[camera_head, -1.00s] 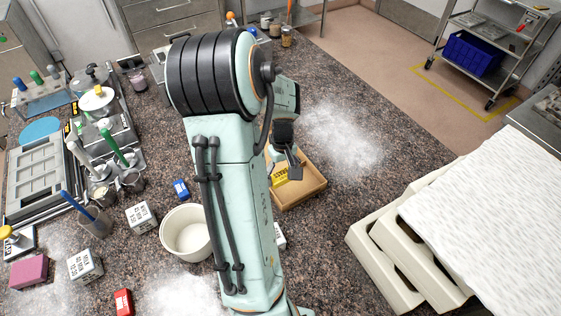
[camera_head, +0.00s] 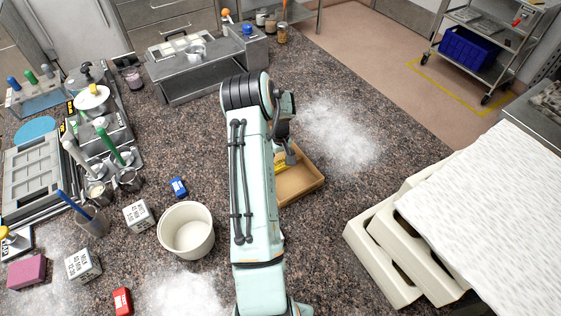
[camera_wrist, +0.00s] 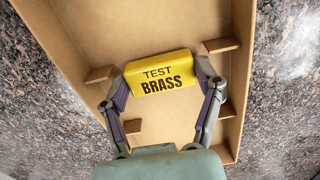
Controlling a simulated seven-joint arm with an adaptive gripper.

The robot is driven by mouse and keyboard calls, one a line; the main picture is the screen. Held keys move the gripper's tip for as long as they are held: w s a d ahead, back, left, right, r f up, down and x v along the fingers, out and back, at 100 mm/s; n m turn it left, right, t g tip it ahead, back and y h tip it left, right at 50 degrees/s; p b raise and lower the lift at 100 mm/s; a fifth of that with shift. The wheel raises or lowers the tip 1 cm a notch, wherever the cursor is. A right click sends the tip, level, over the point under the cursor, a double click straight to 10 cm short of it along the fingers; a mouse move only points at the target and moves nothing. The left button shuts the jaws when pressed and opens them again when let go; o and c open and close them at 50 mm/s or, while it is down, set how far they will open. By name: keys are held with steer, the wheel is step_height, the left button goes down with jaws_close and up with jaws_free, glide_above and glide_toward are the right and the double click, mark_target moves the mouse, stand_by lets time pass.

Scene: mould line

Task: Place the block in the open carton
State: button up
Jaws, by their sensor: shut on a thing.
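The yellow block (camera_wrist: 160,72), marked TEST BRASS, is between the two fingers of my gripper (camera_wrist: 162,82) in the wrist view. My gripper is shut on it. The block lies over the inside of the open brown carton (camera_wrist: 165,25), whose floor and small wedge-shaped inner pieces show around it. I cannot tell whether the block touches the floor. In the head view, the carton (camera_head: 302,192) stands on the counter, partly behind my arm. A bit of the block (camera_head: 281,165) shows there beside my gripper (camera_head: 289,158).
A white tub (camera_head: 187,230) stands left of my arm. Small labelled blocks (camera_head: 138,215) and a blue block (camera_head: 178,187) lie near it. Stacked cream trays (camera_head: 385,255) stand at the right. The speckled counter between carton and trays is clear, with white powder (camera_head: 340,135) beyond.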

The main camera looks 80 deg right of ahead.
steer(key=shift+f, duration=0.15)
steer(key=o, duration=1.1)
steer(key=shift+c, duration=0.2)
